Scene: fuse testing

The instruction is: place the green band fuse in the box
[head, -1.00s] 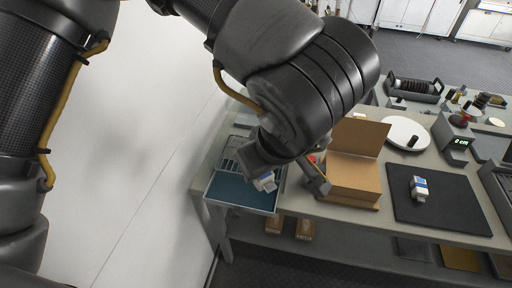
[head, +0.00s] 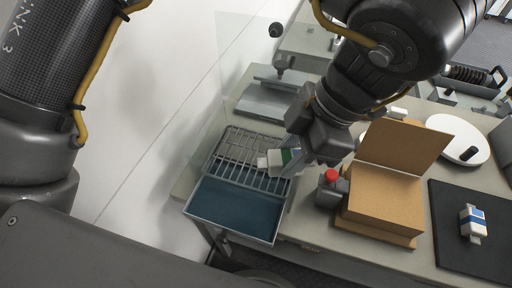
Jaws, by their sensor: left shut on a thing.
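The green band fuse (head: 277,160), white with a green stripe, is held in my left gripper (head: 300,158). The gripper is shut on it, above the wire rack of the blue tray. The fuse lies roughly level, pointing left. The open cardboard box (head: 383,200) stands to the right of the gripper with its lid (head: 402,143) raised at the back. A second fuse with a blue band (head: 472,222) lies on the black mat. My right gripper is not in view.
The blue tray (head: 232,212) with a wire rack (head: 238,150) is at the table's left front. A grey device with a red button (head: 331,177) stands between tray and box. The black mat (head: 450,262) is at right, a white disc (head: 440,125) behind it.

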